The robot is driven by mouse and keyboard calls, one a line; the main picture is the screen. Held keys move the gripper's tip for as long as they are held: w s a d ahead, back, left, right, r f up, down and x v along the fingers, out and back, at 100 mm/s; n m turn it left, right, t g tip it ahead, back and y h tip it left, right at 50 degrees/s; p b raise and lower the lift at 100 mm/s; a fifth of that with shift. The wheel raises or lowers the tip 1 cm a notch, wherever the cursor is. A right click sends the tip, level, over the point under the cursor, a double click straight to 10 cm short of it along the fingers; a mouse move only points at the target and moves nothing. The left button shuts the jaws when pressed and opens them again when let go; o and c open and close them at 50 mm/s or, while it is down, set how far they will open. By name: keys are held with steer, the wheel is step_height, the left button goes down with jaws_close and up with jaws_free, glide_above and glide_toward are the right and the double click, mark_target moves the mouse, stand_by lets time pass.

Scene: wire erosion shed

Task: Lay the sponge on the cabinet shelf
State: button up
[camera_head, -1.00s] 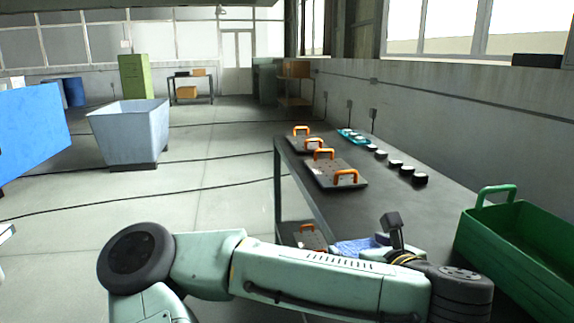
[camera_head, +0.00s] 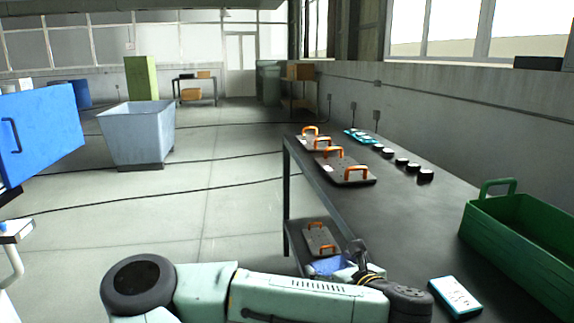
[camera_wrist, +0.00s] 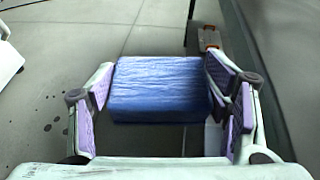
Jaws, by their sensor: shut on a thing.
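The blue sponge (camera_wrist: 157,92) is held between the two fingers of my gripper (camera_wrist: 162,84) in the wrist view, with floor showing beyond it. In the head view the sponge (camera_head: 326,266) shows partly behind my gripper (camera_head: 350,264), beside the left edge of the dark table. A blue panel with a dark handle, which looks like the cabinet door (camera_head: 45,132), stands at the far left. The cabinet shelf cannot be made out in either view.
The dark table (camera_head: 410,215) holds orange-handled plates (camera_head: 345,170), black round pieces (camera_head: 402,163), a teal-edged box (camera_head: 455,297) and a green crate (camera_head: 515,238). A lower table shelf bears another plate (camera_head: 320,240). A grey bin (camera_head: 138,132) stands on open floor to the left.

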steer(key=w+a+f+y, duration=0.15)
steer(key=a+f, duration=0.25)
steer(key=f, duration=0.5)
steer(key=w+a+f+h, duration=0.1)
steer(key=w+a+f, duration=0.15)
steer(key=f, duration=0.65)
steer(key=s+a+f, duration=0.1)
steer(key=s+f, duration=0.1)
steer(key=f, duration=0.5)
steer(key=s+a+f, duration=0.2)
steer(key=s+f, duration=0.1)
steer(key=f, duration=0.3)
steer(key=shift+f, duration=0.4)
steer(key=shift+a, duration=0.1)
